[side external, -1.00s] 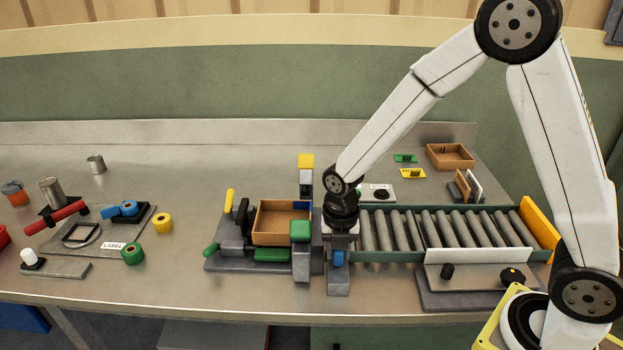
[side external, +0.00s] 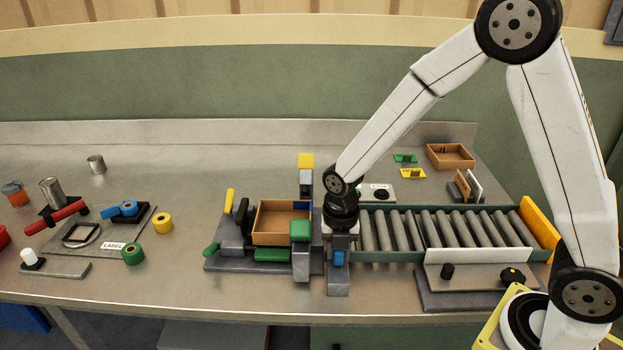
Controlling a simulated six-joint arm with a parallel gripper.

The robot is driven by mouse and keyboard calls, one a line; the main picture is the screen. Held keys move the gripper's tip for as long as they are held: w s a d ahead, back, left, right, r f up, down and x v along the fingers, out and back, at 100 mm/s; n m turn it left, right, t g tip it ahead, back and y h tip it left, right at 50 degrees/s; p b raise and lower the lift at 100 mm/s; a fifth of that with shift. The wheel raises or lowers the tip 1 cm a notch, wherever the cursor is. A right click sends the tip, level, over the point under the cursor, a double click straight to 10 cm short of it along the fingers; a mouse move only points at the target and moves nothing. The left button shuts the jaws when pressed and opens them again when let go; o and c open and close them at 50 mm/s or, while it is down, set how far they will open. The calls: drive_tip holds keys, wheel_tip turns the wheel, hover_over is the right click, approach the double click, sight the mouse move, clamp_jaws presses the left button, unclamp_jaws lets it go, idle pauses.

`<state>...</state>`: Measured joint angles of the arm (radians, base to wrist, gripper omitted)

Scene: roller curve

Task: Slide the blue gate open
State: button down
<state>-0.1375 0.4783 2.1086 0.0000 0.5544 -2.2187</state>
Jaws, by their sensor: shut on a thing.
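The blue gate shows only in small parts at the left end of the roller conveyor. One blue piece (side external: 339,257) sits low in front, just below my gripper (side external: 340,238). A thin blue strip also shows behind the orange-brown tray (side external: 273,240), by the grey post. My gripper points down at the conveyor's left end and is shut on the blue gate. The fingertips and most of the gate are hidden by my wrist and the grey bracket (side external: 338,283).
The conveyor rollers (side external: 440,228) run right to a yellow end plate (side external: 538,228). A green block (side external: 300,231) and a yellow-topped post (side external: 306,161) stand close left of my gripper. A grey plate with black knobs (side external: 480,277) lies in front.

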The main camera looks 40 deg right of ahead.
sight(338, 278)
drive_tip(key=shift+s+a, duration=1.55)
drive_tip(key=shift+a, duration=0.05)
drive_tip(key=shift+c, duration=2.2)
unclamp_jaws()
drive_tip(key=shift+r, duration=0.2)
wheel_tip(338, 278, up, 8)
drive_tip(key=shift+f, duration=0.25)
drive_tip(key=shift+d, duration=0.1)
